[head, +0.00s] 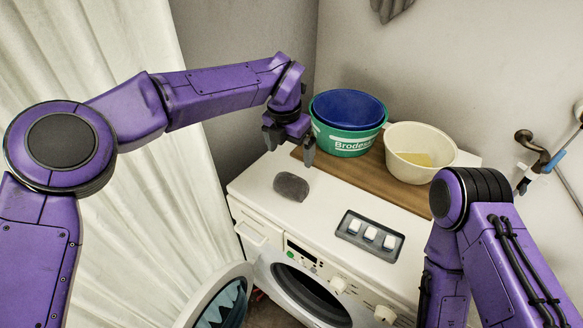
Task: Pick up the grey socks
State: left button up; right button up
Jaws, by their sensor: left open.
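The grey socks (291,186) show as one dark grey bundle lying on the white top of the washing machine (330,207), near its left end. My left gripper (289,157) is above and behind the bundle, pointing down, with its fingers apart and nothing between them. It looks clear of the bundle, though the exact gap is hard to judge. My right arm comes in at the lower right. Its gripper (425,300) is mostly hidden at the machine's front right, and its fingers cannot be made out.
A wooden board (398,188) at the back of the machine holds a green tub (347,140) with a blue basin (348,108) in it, and a cream basin (420,150). A grey tray (370,236) with white blocks lies at the front. The machine's round door (222,298) stands open.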

aim_at(291, 178)
pick_arm(q)
jog(key=f, duration=0.2)
jog(key=shift+s+d+f+p, duration=0.1)
jog(key=shift+d+f+p, duration=0.15)
jog(key=shift+f+p, duration=0.1)
jog(key=shift+s+a+f+p, duration=0.1)
jog(key=shift+s+f+p, duration=0.2)
jog(key=shift+s+f, duration=0.25)
jog(key=shift+s+a+f+p, duration=0.1)
jog(key=shift+s+f+p, duration=0.2)
jog(key=shift+f, duration=0.3)
jog(key=f, duration=0.1)
jog(key=w+f, duration=0.1)
jog(key=f, duration=0.1)
jog(key=f+p, duration=0.1)
jog(key=shift+w+d+f, duration=0.15)
jog(key=shift+w+f, duration=0.1)
jog(key=shift+f, duration=0.05)
jog(key=shift+s+r, duration=0.1)
jog(key=shift+s, duration=0.1)
jog(key=c, duration=1)
pick_arm(e)
jog(key=r, duration=0.1)
jog(key=s+r, duration=0.1)
jog(key=r, duration=0.1)
